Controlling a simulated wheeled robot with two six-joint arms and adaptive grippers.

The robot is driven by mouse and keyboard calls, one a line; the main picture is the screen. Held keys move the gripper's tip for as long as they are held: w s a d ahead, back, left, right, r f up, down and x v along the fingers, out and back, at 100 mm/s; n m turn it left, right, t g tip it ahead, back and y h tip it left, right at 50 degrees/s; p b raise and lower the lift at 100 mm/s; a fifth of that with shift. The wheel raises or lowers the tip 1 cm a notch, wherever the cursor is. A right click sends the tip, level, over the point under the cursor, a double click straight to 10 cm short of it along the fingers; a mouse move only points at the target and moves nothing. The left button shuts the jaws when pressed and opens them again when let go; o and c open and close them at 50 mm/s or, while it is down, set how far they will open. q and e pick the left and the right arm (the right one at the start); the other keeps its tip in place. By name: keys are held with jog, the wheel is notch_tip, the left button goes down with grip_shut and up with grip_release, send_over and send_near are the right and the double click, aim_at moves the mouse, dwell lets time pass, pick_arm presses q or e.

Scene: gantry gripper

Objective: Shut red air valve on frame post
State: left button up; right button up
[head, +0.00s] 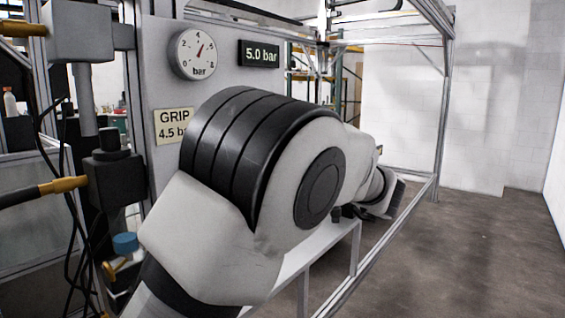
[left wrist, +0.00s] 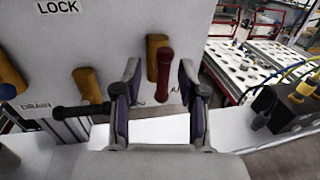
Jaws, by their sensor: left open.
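In the left wrist view a red valve handle (left wrist: 165,76) stands in front of a brass-coloured fitting (left wrist: 152,56) on a pale panel. My left gripper (left wrist: 159,80) is open, with one finger on each side of the red handle in the picture. The right finger appears closer to the handle than the left one. I cannot tell whether either finger touches it. A label below the handle is mostly hidden, with a letter A visible. In the head view my arm covers the centre, and the red handle is not visible there. My right gripper is not in view.
A black lever (left wrist: 80,112) with another brass fitting (left wrist: 87,84) sits left of the gripper, near a DRAIN label (left wrist: 36,106). A LOCK label (left wrist: 58,7) is above. In the head view a gauge (head: 196,54) and a 5.0 bar display (head: 259,54) are on the panel.

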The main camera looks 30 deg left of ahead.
pick_arm(q)
jog(key=x, duration=0.3)
jog(key=p+x, duration=0.1)
jog(key=shift+w+a+f, duration=0.1)
jog(key=shift+w+f, duration=0.2)
jog(key=shift+w, duration=0.05)
jog(key=shift+s+r, duration=0.1)
jog(key=shift+s, duration=0.05)
grip_shut()
